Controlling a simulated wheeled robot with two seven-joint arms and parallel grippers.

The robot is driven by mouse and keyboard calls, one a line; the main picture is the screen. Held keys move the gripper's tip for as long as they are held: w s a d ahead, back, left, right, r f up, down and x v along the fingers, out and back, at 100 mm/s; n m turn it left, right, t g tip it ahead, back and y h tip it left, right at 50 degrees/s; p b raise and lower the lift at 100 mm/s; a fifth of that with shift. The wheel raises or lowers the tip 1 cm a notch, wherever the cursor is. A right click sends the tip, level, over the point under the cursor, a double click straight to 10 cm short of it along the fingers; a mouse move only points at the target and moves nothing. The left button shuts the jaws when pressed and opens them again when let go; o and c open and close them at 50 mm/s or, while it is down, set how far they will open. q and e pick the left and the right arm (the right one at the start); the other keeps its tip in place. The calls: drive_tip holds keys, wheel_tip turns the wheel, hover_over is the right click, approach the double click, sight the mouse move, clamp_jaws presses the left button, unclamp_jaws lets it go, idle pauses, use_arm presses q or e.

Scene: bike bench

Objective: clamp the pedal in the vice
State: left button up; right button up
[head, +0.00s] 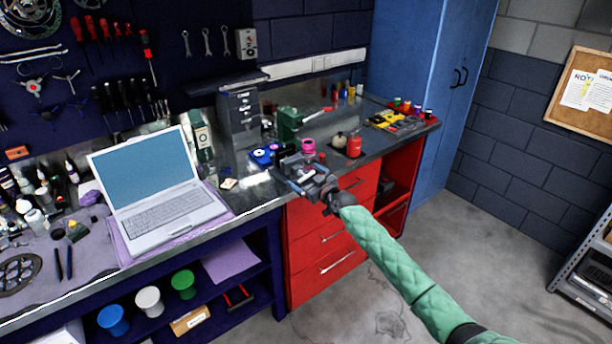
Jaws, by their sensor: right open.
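A green vice (289,123) stands on the bench top toward the back, with a bar with a red end reaching out to its right. My right gripper (288,164) is open over the bench's front edge, in front of the vice and apart from it. I cannot make out the pedal; small items lie close around the gripper, and the gripper hides part of the bench there. I cannot tell how far apart the vice's jaws are. My left gripper is not in view.
A blue item (262,156) and a pink roll (308,146) lie near the gripper. A red can (354,146) stands to the right. An open laptop (155,190) takes up the bench at left. A grey drawer unit (239,112) stands behind. The floor in front is clear.

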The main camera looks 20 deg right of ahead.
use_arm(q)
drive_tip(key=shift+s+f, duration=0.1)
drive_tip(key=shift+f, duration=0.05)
use_arm(e)
drive_tip(key=shift+w+a, duration=0.1)
drive_tip(key=shift+w, duration=0.1)
drive_tip(key=c, duration=1)
drive_tip(key=shift+f+m+b, duration=0.1)
drive_tip(key=shift+m+b, duration=0.3)
drive_tip(key=shift+m, duration=0.5)
drive_tip(key=shift+m+b, duration=0.3)
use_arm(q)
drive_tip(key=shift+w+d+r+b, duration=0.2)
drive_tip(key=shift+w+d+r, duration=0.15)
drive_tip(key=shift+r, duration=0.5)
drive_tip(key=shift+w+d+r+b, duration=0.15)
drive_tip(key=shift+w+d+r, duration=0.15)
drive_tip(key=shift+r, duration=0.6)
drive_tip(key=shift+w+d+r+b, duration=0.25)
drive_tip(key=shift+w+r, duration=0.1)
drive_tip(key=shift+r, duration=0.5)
use_arm(e)
drive_tip(key=shift+m, duration=1.8)
